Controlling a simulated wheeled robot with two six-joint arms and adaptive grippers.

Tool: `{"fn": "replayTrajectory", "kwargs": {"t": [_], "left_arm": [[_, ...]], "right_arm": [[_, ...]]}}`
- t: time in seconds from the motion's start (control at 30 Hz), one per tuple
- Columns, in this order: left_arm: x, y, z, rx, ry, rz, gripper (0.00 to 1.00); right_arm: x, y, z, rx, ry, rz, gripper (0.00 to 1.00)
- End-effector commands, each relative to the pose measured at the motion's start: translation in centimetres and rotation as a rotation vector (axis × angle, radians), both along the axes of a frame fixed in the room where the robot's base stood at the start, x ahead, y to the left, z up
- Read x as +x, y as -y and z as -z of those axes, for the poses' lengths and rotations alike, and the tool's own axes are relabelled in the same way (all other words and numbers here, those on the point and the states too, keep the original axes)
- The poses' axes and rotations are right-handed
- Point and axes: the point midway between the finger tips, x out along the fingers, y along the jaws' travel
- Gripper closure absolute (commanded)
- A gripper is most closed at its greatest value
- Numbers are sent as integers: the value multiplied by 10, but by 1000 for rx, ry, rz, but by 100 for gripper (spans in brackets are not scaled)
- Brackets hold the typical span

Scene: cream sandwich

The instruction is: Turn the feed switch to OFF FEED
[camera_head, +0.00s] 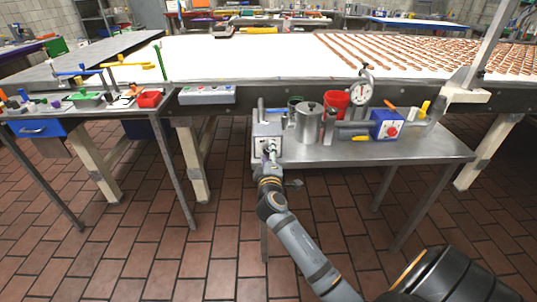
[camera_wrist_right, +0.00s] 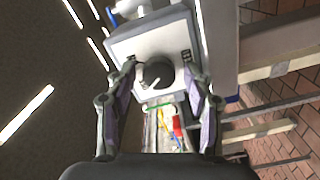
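The feed switch is a dark round knob (camera_wrist_right: 158,75) on the pale front plate of a grey box (camera_head: 266,130). The box stands at the left end of the small metal table. My right gripper (camera_head: 270,158) is right in front of this box. In the right wrist view my right gripper (camera_wrist_right: 159,72) is open, with one finger on each side of the knob and a small gap showing on both sides. Small marks on the plate are too small to read. My left gripper is not in view.
A white conveyor (camera_head: 240,55) runs behind. A cluttered side table (camera_head: 125,110) is at left.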

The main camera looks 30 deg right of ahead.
Motion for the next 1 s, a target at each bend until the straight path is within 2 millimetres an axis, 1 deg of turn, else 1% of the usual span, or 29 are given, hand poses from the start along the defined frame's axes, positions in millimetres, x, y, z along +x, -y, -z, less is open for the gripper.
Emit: {"fn": "replayTrajectory", "kwargs": {"t": [0.23,0.3,0.37,0.6,0.7,0.83,1.0], "left_arm": [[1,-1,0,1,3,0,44],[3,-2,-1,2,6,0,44],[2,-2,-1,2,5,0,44],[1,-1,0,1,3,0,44],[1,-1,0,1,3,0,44],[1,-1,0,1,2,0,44],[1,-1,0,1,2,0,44]], "right_arm": [[0,0,0,0,1,0,44],[-3,-2,0,1,1,0,44],[-9,-6,1,3,-1,-1,44],[-48,-30,1,6,-2,0,44],[-59,-36,1,5,-1,0,44],[-64,-39,0,1,1,0,44],[-64,-39,0,0,0,0,44]]}}
